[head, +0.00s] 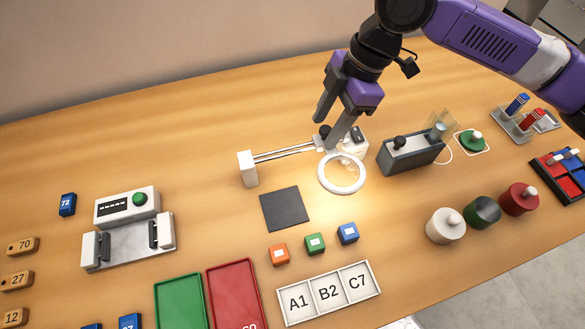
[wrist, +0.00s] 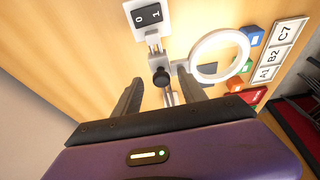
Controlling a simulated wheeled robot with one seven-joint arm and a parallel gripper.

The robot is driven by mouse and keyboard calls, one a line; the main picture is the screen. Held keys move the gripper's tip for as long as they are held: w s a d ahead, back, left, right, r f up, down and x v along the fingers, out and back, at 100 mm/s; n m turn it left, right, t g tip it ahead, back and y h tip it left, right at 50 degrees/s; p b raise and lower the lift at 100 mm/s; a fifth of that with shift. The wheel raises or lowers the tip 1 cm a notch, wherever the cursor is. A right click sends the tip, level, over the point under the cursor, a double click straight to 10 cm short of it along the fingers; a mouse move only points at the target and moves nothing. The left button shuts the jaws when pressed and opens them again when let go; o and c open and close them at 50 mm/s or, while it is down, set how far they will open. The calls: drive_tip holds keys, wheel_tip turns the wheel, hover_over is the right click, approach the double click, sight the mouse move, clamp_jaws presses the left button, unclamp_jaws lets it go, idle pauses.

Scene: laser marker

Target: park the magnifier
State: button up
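The magnifier is a white ring lens (head: 342,189) on a carriage with a dark knob (head: 325,132). It sits near the right end of a twin-bar rail (head: 283,153), its ring reaching toward the front. In the wrist view the ring (wrist: 220,35) is right of the knob (wrist: 161,78). My gripper (head: 328,128) points down over the carriage. In the wrist view my gripper (wrist: 157,87) is open, its fingers on either side of the knob with gaps visible. Whether they reach down to the knob's height is hard to tell.
A white block (head: 247,169) ends the rail at left; a 0/1 switch (wrist: 148,16) is at the other end. A dark square mat (head: 285,208) and several coloured cubes (head: 315,243) lie in front. A grey box (head: 411,155) stands close at right.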

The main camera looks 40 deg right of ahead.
drive_tip(key=shift+s+d+r+p, duration=0.1)
drive_tip(key=shift+s+r+p, duration=0.05)
drive_tip(key=shift+r+p, duration=2.8)
drive_tip(key=shift+f, duration=0.3)
